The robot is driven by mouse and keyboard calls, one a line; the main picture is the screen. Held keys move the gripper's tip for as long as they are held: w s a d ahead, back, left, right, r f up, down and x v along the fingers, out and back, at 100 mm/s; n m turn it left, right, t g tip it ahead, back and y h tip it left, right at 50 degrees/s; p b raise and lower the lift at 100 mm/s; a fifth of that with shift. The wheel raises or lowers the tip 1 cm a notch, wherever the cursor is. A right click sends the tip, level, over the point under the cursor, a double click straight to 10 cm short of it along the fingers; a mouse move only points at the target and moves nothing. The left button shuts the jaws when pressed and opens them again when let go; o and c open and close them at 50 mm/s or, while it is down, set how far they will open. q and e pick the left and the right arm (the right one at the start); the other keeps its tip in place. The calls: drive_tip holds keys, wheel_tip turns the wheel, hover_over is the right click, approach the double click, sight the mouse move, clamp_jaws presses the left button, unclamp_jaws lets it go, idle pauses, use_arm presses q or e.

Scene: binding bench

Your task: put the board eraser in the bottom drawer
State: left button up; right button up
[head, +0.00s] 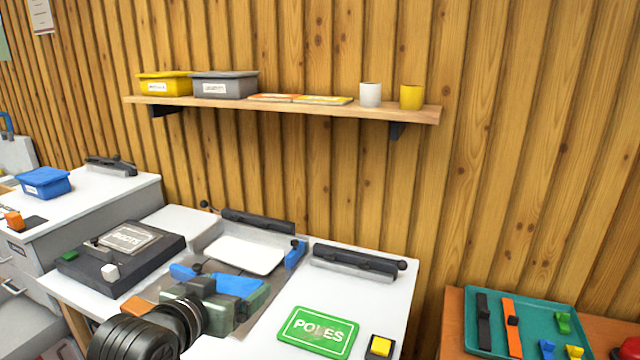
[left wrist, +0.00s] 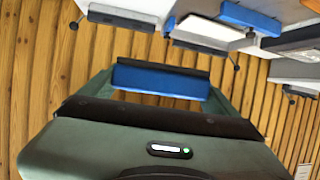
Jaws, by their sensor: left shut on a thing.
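The board eraser appears to be the blue block (head: 238,285) at my left gripper (head: 208,283), in the lower middle of the head view. In the left wrist view a blue block with a dark edge (left wrist: 160,80) sits between the grey-green fingers, which are shut on it. The gripper holds it over the white bench; its height above the bench is hard to tell. A grey drawer cabinet (head: 38,262) with handles stands at the left edge. Its lower part is cut off, and I cannot identify the bottom drawer. My right gripper is not in view.
A black box with a labelled plate (head: 125,248), a white tray (head: 245,254), dark clamp bars (head: 355,262) and a green sign (head: 318,331) crowd the bench (head: 385,300). A blue bin (head: 44,182) sits on the cabinet. A teal tray (head: 540,318) lies at right. A shelf (head: 290,106) hangs above.

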use_arm(q)
drive_tip(key=s+a+r+n+y, duration=0.2)
drive_tip(key=s+r+y, duration=0.1)
drive_tip(key=s+r, duration=0.15)
drive_tip(key=w+d+f+m+h+p, duration=0.3)
drive_tip(key=w+d+f+h, duration=0.35)
drive_tip(key=d, duration=0.65)
drive_tip(key=shift+m+g+y, duration=0.3)
drive_tip(key=shift+g+y, duration=0.1)
drive_tip(key=shift+y, duration=0.45)
drive_tip(key=f, duration=0.5)
drive_tip(key=w+f, duration=0.1)
drive_tip(key=f, duration=0.4)
drive_tip(key=w+f, duration=0.1)
drive_tip(key=f, duration=0.4)
drive_tip(key=shift+f+b, duration=0.35)
drive_tip(key=shift+f, duration=2.75)
drive_tip(key=shift+f, duration=0.1)
drive_tip(key=o, duration=1.1)
